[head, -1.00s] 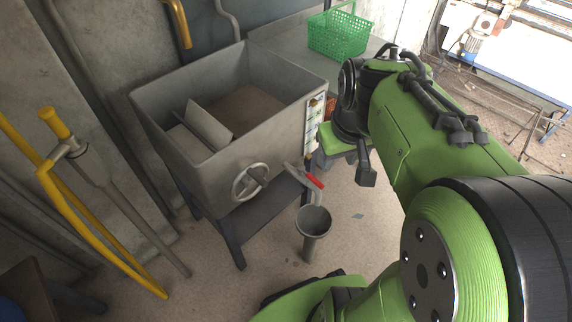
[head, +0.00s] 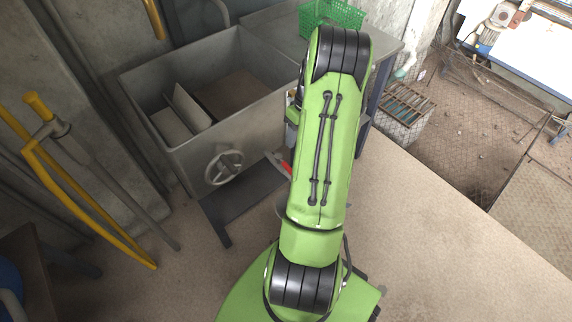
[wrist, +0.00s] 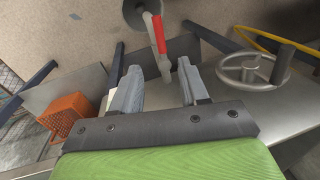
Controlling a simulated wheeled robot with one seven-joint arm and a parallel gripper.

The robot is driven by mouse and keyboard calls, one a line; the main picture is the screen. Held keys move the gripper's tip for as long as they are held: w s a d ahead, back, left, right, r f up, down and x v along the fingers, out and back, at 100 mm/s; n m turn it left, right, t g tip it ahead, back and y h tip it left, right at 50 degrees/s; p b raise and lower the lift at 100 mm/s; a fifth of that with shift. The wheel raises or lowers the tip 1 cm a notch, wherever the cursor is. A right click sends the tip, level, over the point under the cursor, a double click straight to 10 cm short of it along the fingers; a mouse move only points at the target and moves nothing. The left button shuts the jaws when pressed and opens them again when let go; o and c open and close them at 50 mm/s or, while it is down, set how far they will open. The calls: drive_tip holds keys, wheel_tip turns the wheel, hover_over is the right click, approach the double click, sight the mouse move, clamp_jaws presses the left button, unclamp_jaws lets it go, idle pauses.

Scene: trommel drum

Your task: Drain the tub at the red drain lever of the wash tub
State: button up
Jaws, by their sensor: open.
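The grey metal wash tub (head: 190,150) stands left of my arm in the head view, with a divider plate inside. The red drain lever (head: 286,168) on its lower front right shows only in part, beside my arm. In the wrist view the red lever handle (wrist: 155,33) and its grey stem lie just beyond the fingertips. My gripper (wrist: 160,80) is open and empty, its two grey fingers apart, with the lever ahead of the gap and not between them. My arm hides most of the gripper in the head view.
A handwheel (head: 223,167) sits on the tub front, left of the lever; it also shows in the wrist view (wrist: 254,66). A grey funnel drain (wrist: 138,10) stands beyond the lever. An orange crate (wrist: 68,115) is at left. Yellow rails (head: 85,205) stand left of the tub.

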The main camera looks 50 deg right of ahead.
sight(290, 168)
drive_tip(key=f+b, duration=0.1)
drive_tip(key=f, duration=0.3)
drive_tip(key=a+f+b, duration=0.1)
drive_tip(key=f, duration=0.3)
drive_tip(key=a+f+b, duration=0.1)
drive_tip(key=f, duration=0.3)
drive_tip(key=shift+w+a+f+b, duration=0.15)
drive_tip(key=shift+w+f+b, duration=0.15)
drive_tip(key=shift+w+b, duration=0.05)
clamp_jaws()
